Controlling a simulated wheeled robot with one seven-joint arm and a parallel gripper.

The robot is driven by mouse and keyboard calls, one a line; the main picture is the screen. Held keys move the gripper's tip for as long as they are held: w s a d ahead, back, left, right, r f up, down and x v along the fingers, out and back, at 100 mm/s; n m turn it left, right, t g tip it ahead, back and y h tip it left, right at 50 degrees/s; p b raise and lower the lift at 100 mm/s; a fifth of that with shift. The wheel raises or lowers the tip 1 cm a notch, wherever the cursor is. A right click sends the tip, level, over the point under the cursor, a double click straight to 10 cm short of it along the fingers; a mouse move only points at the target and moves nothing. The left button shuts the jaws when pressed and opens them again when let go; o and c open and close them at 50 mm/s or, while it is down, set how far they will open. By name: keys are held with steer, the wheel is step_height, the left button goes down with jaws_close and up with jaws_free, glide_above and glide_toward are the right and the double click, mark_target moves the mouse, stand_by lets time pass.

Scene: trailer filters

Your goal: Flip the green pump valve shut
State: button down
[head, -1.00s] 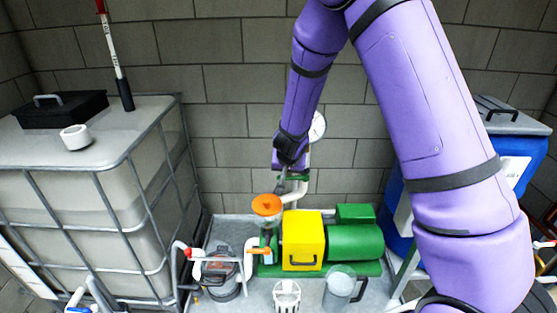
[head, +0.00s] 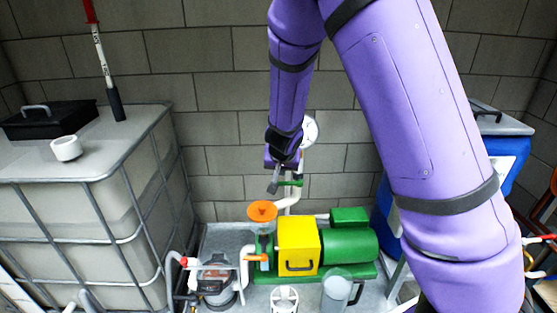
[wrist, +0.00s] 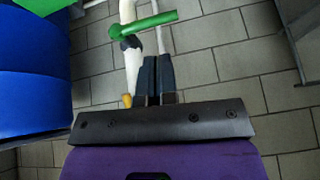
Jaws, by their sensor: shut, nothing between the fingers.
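The green valve handle (head: 291,183) sits on the white pipe above the pump in the head view. It lies roughly level, across the upright pipe. In the wrist view the green handle (wrist: 146,24) crosses the white pipe just beyond my fingertips. My gripper (head: 273,188) is just left of the handle in the head view. In the wrist view my gripper (wrist: 157,59) has its fingers together with nothing between them. A small gap seems to show between fingertips and handle; I cannot tell whether they touch.
A round gauge (head: 310,132) is behind my wrist. A caged tank (head: 120,212) is left; a blue barrel (wrist: 35,95) is close by in the wrist view.

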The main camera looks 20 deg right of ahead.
steer(key=v, duration=0.5)
steer(key=shift+a+r, duration=0.3)
steer(key=shift+a, duration=0.1)
steer(key=shift+s, duration=0.1)
steer(key=s+d+r+n+g+y, duration=0.1)
steer(key=s+r+y, duration=0.2)
steer(key=s+r, duration=0.45)
steer(key=s+d+r+n+y, duration=0.1)
steer(key=s+r+n+y, duration=0.15)
steer(key=s+r, duration=0.5)
steer(key=s+d+r+h, duration=0.2)
steer(key=s+r, duration=0.1)
steer(key=s, duration=0.5)
steer(key=s+d+r+n+h, duration=0.1)
steer(key=s+d+r+h, duration=0.1)
steer(key=s, duration=0.6)
steer(key=shift+v, duration=0.8)
steer(key=shift+d, duration=0.1)
